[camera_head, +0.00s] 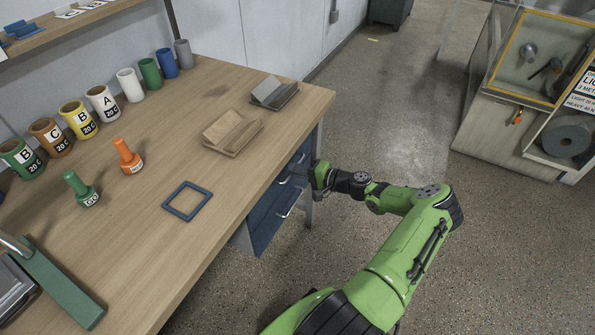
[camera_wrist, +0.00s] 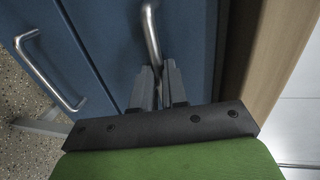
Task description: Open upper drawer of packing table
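The packing table (camera_head: 215,110) has a blue drawer unit under its right end. The upper drawer (camera_head: 281,182) sits just below the tabletop, its front looking flush with the lower one. In the wrist view the upper drawer (camera_wrist: 110,22) carries a curved metal handle (camera_wrist: 150,32). My gripper (camera_wrist: 160,72) has its two fingers close together on either side of the handle's near part, seemingly shut on it. The finger contact is partly hidden. My gripper (camera_head: 299,170) is at the drawer front in the head view.
The lower drawer's handle (camera_head: 290,198) is just below; it also shows in the wrist view (camera_wrist: 48,75). The tabletop edge is close beside my gripper. The floor (camera_head: 400,130) to the right is clear.

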